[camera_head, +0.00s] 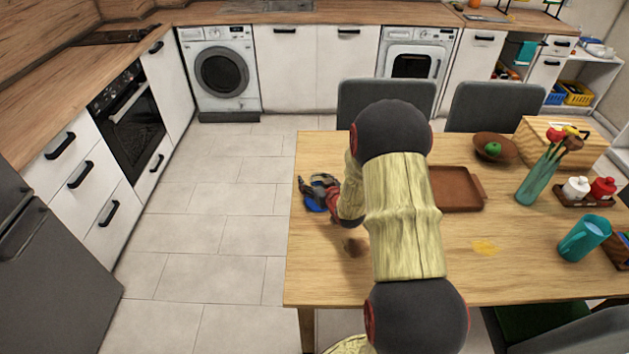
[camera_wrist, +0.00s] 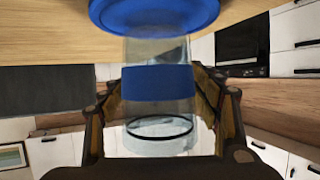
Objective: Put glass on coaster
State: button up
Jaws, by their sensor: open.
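The glass (camera_wrist: 160,110) is clear with a blue band and stands between the fingers of my gripper (camera_wrist: 165,125) in the wrist view, which looks upside down. A round blue disc, apparently the coaster (camera_wrist: 155,14), is at the glass's table-side end. The glass seems to rest on it, though exact contact is hard to tell. In the head view my gripper (camera_head: 322,187) is low over the left edge of the table, with some blue (camera_head: 312,204) showing just below it. The jaws are open around the glass. My arm hides part of the table.
The table's front left is mostly clear.

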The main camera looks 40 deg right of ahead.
jog(key=shift+r, duration=0.2)
jog(key=p+v, duration=0.4)
jog(key=v, duration=0.8)
jog(key=s+a+r+n+g, duration=0.1)
jog(key=a+r+g, duration=0.1)
jog(key=a+r, duration=0.5)
jog(key=s+a+r+g, duration=0.15)
jog(key=a+r, duration=0.25)
jog(key=r, duration=0.5)
jog(key=s+a+r+n+g+y, duration=0.1)
jog(key=s+a+r+g, duration=0.1)
jog(key=s+a, duration=0.5)
jog(key=s+a+r+g+y, duration=0.2)
jog(key=s+a+r, duration=0.3)
jog(key=s, duration=0.8)
jog(key=a, duration=0.3)
jog(key=shift+a+r+n, duration=0.25)
jog(key=shift+a+n, duration=0.05)
jog(key=shift+n, duration=0.1)
jog(key=shift+c, duration=0.8)
